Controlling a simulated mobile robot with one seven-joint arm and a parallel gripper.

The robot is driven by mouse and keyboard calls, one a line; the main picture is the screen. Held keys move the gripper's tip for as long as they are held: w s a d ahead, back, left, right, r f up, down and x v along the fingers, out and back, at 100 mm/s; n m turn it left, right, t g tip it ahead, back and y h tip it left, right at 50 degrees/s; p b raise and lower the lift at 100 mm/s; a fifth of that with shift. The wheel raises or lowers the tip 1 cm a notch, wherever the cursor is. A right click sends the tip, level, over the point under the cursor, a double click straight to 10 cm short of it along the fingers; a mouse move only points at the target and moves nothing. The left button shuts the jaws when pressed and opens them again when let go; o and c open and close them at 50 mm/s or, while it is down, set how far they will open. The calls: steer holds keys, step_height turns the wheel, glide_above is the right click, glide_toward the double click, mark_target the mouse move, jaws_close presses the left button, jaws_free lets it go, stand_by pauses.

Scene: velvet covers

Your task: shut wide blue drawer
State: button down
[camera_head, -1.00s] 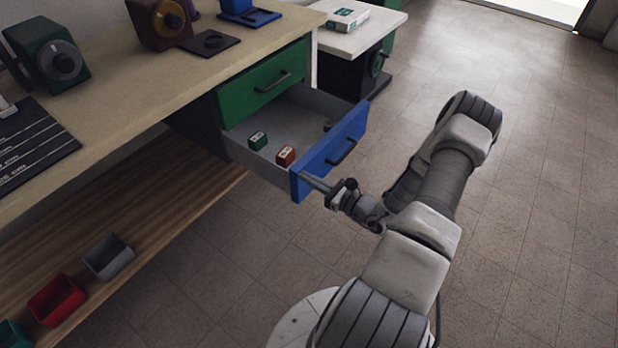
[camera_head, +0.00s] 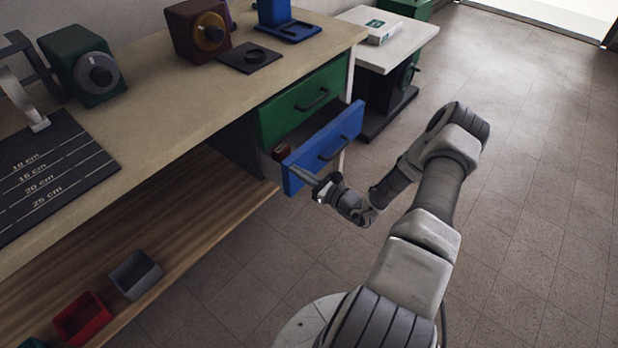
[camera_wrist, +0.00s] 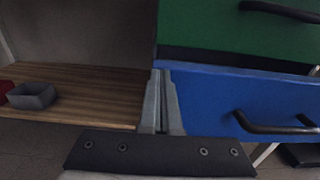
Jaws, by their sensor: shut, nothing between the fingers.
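The wide blue drawer (camera_head: 326,148) sits under the bench top, below a green drawer (camera_head: 303,103).
The green drawer is shut. A lower wooden shelf (camera_head: 200,215) holds a grey bin (camera_head: 136,275) and a red bin (camera_head: 83,320). A white side table (camera_head: 400,45) stands beyond the bench. The floor to the right is clear.

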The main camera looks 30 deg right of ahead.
mark_target(273, 161)
steer(key=x, duration=0.9)
steer(key=shift+w+a+b, duration=0.2)
steer(key=shift+w+b, duration=0.1)
steer(key=shift+b, duration=0.05)
steer(key=shift+w+r, duration=0.15)
steer(key=shift+w, duration=0.05)
steer(key=shift+a, duration=0.1)
